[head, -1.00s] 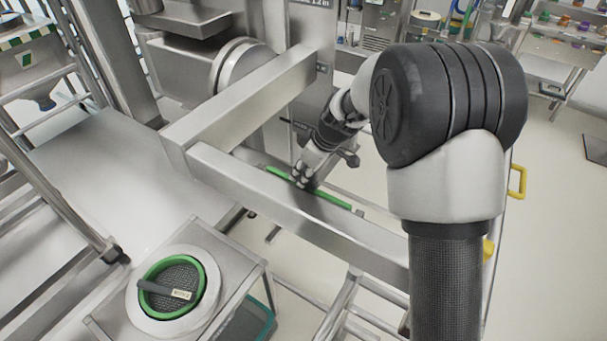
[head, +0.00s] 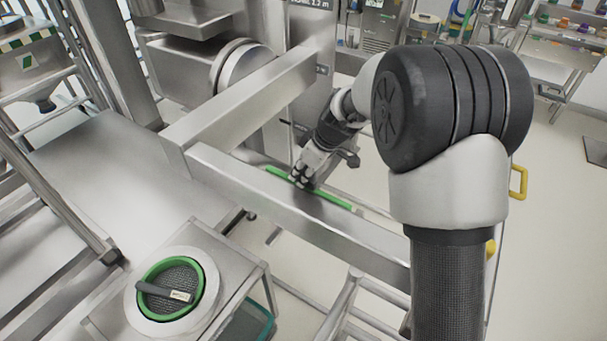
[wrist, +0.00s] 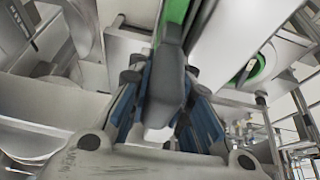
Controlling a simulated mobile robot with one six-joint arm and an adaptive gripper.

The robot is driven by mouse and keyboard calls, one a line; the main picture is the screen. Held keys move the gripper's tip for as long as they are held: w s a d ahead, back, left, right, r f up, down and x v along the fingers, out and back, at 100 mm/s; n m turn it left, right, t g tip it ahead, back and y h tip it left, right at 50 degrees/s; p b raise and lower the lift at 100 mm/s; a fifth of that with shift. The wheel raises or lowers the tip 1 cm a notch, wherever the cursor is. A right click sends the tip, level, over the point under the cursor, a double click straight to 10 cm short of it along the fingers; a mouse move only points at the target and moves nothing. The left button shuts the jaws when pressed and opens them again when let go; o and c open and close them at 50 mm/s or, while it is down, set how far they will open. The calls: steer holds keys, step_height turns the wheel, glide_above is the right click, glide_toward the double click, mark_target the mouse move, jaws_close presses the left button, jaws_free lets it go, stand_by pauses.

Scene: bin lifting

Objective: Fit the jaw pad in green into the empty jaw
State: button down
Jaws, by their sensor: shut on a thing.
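In the head view the green jaw pad (head: 335,201) shows as a thin green strip along the inner side of the front steel beam (head: 285,208), which hides its lower part. My gripper (head: 302,179) is at the strip's middle. In the wrist view my gripper (wrist: 167,112) is shut on a dark grey block, with blue-lined fingers on both sides. The green strip (wrist: 176,12) runs up behind this block. A second steel beam (head: 245,98) of the fork lies farther back, its inner face bare where seen. I cannot tell whether the pad touches the front beam.
A steel stand at lower left carries a green-ringed sieve (head: 160,311) with a dark labelled handle. A steel table (head: 95,175) is at left. A yellow handle (head: 518,181) is at right. Open floor shows at right.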

mark_target(305, 188)
steer(key=shift+s+d+f+b, duration=0.15)
steer(key=shift+s+f+b, duration=0.2)
steer(key=shift+f, duration=0.4)
steer(key=shift+s+d+f+b, duration=0.1)
steer(key=shift+s+f+b, duration=0.2)
steer(key=shift+f, duration=0.4)
steer(key=shift+w+f, duration=0.15)
steer(key=shift+w, duration=0.1)
steer(key=c, duration=1.7)
jaws_free()
steer(key=shift+s+a, duration=0.1)
steer(key=o, duration=0.3)
steer(key=shift+w+a+f, duration=0.15)
steer(key=shift+w, duration=0.1)
steer(key=shift+o, duration=0.2)
steer(key=w+v, duration=0.1)
steer(key=v, duration=1.1)
steer(key=shift+r, duration=0.4)
steer(key=shift+s+a, duration=0.1)
steer(key=shift+a, duration=0.05)
